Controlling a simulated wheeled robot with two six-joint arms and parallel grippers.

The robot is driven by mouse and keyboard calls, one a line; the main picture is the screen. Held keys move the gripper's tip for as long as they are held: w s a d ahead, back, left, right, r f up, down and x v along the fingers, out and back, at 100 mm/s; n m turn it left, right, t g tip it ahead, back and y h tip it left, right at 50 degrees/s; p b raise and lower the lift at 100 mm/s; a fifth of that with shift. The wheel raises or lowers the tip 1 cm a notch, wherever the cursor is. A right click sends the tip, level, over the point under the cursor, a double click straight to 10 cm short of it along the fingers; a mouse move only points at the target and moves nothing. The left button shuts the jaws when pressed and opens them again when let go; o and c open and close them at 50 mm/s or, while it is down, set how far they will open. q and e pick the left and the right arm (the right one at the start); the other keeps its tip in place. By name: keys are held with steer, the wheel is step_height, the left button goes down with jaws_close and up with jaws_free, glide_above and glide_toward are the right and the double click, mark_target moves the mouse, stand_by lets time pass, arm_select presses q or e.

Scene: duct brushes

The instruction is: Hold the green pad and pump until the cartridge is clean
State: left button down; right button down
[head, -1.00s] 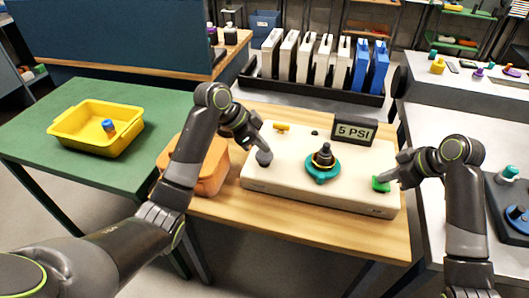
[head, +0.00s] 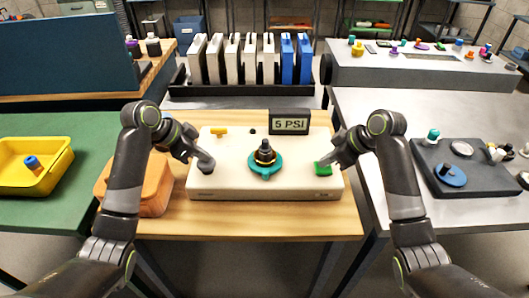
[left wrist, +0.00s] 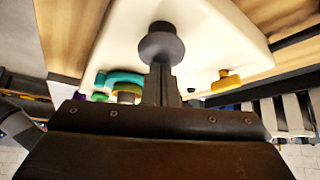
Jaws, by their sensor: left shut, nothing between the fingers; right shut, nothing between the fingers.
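A cream pump unit (head: 225,181) sits on the wooden table. A dark cartridge (head: 264,152) stands upright in its teal ring (head: 265,167). The display (head: 290,123) reads 5 PSI. My left gripper (head: 199,154) is shut and empty, its tips at the grey pump knob (head: 206,164). In the left wrist view the knob (left wrist: 161,45) is right at the fingertips (left wrist: 160,75); I cannot tell whether they press it. The green pad (head: 323,169) is at the unit's right front. My right gripper (head: 330,163) is shut with its tips on or just above the pad, partly hiding it.
A yellow knob (head: 219,131) is on the unit's back left. An orange block (head: 153,187) stands left of the unit. A rack (head: 248,91) of white and blue panels is behind. A yellow bin (head: 60,163) is at far left, a dark fixture (head: 470,180) at right.

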arm_select(q)
steer(key=shift+f, duration=0.75)
steer(key=shift+r, duration=1.15)
steer(key=shift+f, duration=0.1)
